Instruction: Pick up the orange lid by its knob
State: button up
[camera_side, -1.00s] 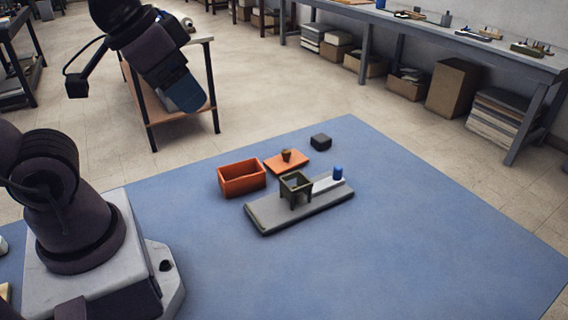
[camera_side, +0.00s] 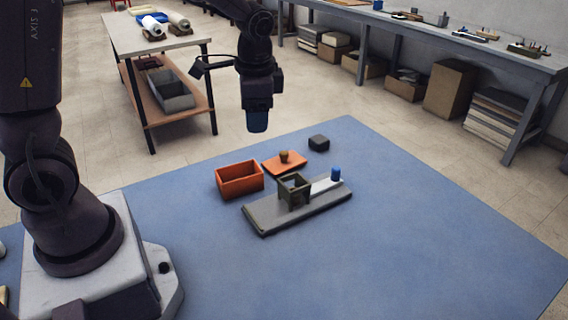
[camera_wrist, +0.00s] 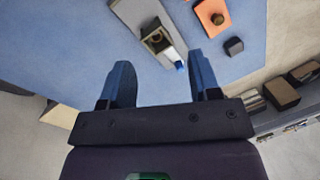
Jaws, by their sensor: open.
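The orange lid (camera_side: 290,166) lies flat on the blue mat, with a brown knob (camera_side: 284,156) standing up from its middle. In the wrist view the lid (camera_wrist: 206,8) is at the top edge, partly cut off, with its knob (camera_wrist: 218,19) visible. My gripper (camera_side: 257,128) hangs pointing down, well above the mat, in the side view over the back of the orange box. In the wrist view its two blue fingers (camera_wrist: 163,78) are spread apart with nothing between them. The lid lies beyond the fingertips, up and to the right there.
An open orange box (camera_side: 225,186) stands left of the lid. In front is a grey board (camera_side: 270,222) carrying a dark green frame (camera_side: 303,193) and a blue cylinder (camera_side: 336,174). A dark block (camera_side: 319,143) lies behind right. The front mat is clear.

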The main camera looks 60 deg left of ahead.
jog(key=w+a+f+m+g+y, duration=0.1)
jog(key=w+a+f+m+y, duration=0.1)
jog(key=w+a+f+m, duration=0.55)
jog(key=m+t, duration=0.1)
jog(key=m, duration=0.7)
send_near(284, 152)
jog(key=shift+y, duration=0.4)
jog(key=x, duration=0.4)
jog(key=shift+s+d+f, duration=0.1)
jog(key=shift+s+f, duration=0.05)
jog(key=shift+f, duration=0.15)
jog(key=shift+d+x, duration=0.2)
jog(key=shift+x, duration=2.5)
jog(key=shift+f, duration=0.1)
jog(key=shift+c, duration=0.3)
jog(key=c, duration=1)
